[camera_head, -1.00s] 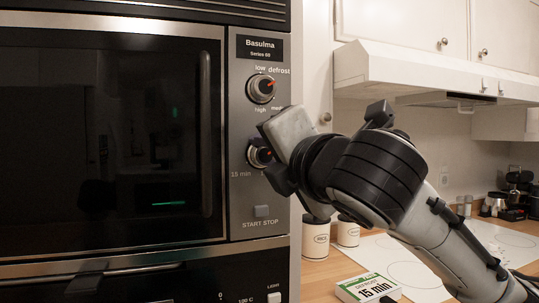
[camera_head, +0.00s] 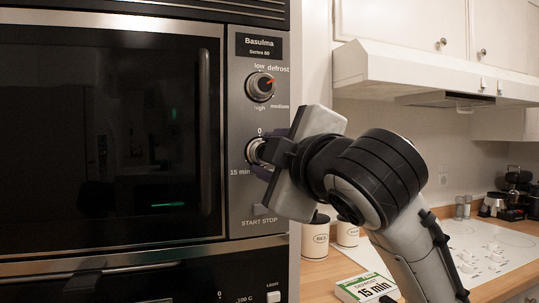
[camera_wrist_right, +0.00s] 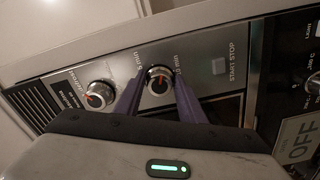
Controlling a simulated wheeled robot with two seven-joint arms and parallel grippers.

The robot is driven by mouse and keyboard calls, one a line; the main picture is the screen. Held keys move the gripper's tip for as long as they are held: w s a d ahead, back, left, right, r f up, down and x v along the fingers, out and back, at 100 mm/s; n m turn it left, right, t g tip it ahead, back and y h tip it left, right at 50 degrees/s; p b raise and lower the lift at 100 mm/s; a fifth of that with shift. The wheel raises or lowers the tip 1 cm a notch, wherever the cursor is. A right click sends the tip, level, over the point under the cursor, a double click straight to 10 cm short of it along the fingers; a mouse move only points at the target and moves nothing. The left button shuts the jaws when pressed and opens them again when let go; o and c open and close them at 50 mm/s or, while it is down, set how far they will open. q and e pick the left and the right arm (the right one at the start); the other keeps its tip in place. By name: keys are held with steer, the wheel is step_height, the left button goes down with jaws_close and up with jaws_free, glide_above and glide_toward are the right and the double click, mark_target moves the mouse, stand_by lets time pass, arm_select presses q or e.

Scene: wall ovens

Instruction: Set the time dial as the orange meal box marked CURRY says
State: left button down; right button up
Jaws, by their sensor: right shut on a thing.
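The time dial (camera_head: 253,150) is the lower round knob on the oven's control panel, with "0" above it and "15 min" at its lower left. My right gripper (camera_head: 268,153) is shut on this dial, its purple fingers on either side of the knob. In the right wrist view the dial (camera_wrist_right: 158,80) sits between the two fingertips; a small red mark shows on its face. The gripper hides the dial's right side in the head view. My left gripper is not in view.
The upper dial (camera_head: 261,87), labelled low, defrost, medium and high, has its red mark toward defrost. The START STOP button (camera_head: 260,210) is below the time dial. Two white canisters (camera_head: 347,233) stand behind my right arm. A white hob (camera_head: 495,250) is at the right.

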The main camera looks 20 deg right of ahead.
steer(key=shift+a+f+m, duration=0.1)
steer(key=shift+f+m, duration=0.05)
steer(key=shift+m, duration=4.45)
steer(key=o, duration=1)
steer(key=shift+s, duration=0.1)
steer(key=shift+s+p, duration=1.15)
steer(key=shift+s, duration=3.95)
